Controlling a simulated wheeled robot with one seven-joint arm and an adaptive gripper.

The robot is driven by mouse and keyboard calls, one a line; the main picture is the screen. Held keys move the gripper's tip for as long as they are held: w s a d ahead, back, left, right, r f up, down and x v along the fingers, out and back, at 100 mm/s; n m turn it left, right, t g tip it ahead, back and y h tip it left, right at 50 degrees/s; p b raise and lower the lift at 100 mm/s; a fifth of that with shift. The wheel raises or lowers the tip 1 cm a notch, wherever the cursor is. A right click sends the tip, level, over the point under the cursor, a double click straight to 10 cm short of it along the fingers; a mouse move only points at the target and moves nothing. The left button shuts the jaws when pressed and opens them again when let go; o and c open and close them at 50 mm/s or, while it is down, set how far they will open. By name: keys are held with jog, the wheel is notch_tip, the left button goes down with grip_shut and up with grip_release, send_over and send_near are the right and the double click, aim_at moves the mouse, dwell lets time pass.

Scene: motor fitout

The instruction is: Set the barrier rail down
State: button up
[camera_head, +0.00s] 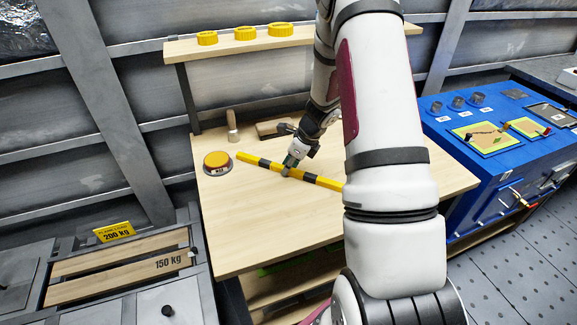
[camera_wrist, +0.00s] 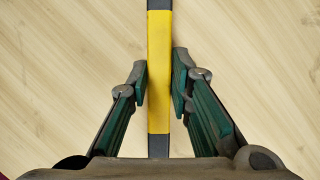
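The barrier rail (camera_head: 260,162) is a long yellow and black striped bar, lying level over the wooden workbench top (camera_head: 260,225). It runs slantwise from near the orange button toward the right, where my arm hides its far end. My gripper (camera_head: 287,172) points down at its middle. I cannot tell whether the rail's underside touches the bench.
An orange button (camera_head: 217,160) stands at the rail's left end. A brush-like tool (camera_head: 232,125) and a wooden block (camera_head: 272,128) are behind. Yellow rings (camera_head: 245,33) sit on the shelf above. A blue console (camera_head: 470,165) stands right. The bench front is clear.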

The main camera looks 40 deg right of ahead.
jog(key=shift+o, duration=1.1)
jog(key=shift+f, duration=0.25)
jog(key=p+v, duration=0.1)
jog(key=v, duration=1.1)
jog(key=s+a+r+n, duration=0.3)
jog(key=a+r+n, duration=0.4)
jog(key=a+r, duration=0.1)
jog(key=s+a+r+n, duration=0.4)
jog(key=a+r+n, duration=0.3)
jog(key=a+r, duration=0.15)
jog(key=s+a+r+n+h, duration=0.1)
jog(key=s+a+r+n, duration=0.1)
jog(key=s+n, duration=0.6)
jog(key=s+a+r+n+h, duration=0.1)
jog(key=s+a+r+n, duration=0.1)
jog(key=s+a+n, duration=0.3)
jog(key=s+n, duration=0.3)
jog(key=s, duration=0.2)
jog(key=shift+a+r, duration=0.15)
